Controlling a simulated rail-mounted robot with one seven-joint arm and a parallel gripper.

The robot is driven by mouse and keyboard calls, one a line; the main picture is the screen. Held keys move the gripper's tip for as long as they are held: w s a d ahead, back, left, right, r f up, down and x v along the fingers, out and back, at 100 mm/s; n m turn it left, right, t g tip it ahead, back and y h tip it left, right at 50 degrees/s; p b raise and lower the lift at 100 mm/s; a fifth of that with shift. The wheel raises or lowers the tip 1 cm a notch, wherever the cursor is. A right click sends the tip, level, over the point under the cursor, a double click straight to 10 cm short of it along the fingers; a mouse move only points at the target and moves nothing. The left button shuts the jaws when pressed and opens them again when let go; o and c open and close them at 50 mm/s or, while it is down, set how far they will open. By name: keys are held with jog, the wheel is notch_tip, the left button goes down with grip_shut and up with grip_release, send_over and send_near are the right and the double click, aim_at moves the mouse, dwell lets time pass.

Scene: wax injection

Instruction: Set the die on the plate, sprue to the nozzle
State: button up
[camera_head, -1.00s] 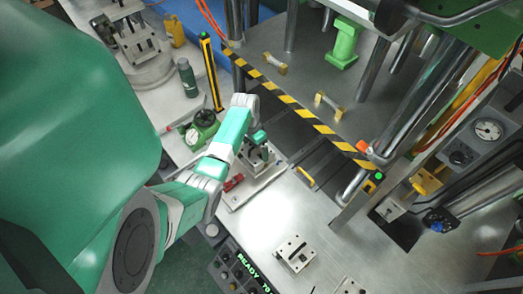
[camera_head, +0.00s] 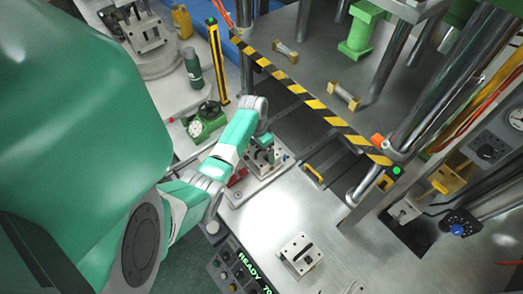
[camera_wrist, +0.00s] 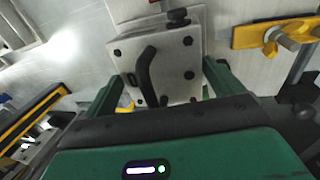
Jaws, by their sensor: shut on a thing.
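The die (camera_wrist: 183,52) is a grey steel block with dark screws and a curved black handle, seen in the wrist view. My gripper (camera_wrist: 162,85) has a green finger on each side of it and is shut on it. In the head view my gripper (camera_head: 262,142) is over the left side of the bench, with the die (camera_head: 266,162) below it, partly hidden. I cannot tell whether the die is clear of the surface under it. I cannot pick out the plate or the nozzle with certainty.
A striped yellow-black bar (camera_head: 320,108) crosses the press front, with steel columns behind it. A second steel block (camera_head: 300,254) lies on the bench. Bare bench lies right of my gripper.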

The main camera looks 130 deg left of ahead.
jog(key=shift+f, duration=0.15)
dwell(0.5)
jog(key=o, duration=1.7)
jog(key=r, duration=0.2)
jog(key=s+r, duration=0.1)
jog(key=r, duration=0.4)
jog(key=shift+s+a+r, duration=0.25)
jog(key=shift+r, duration=0.1)
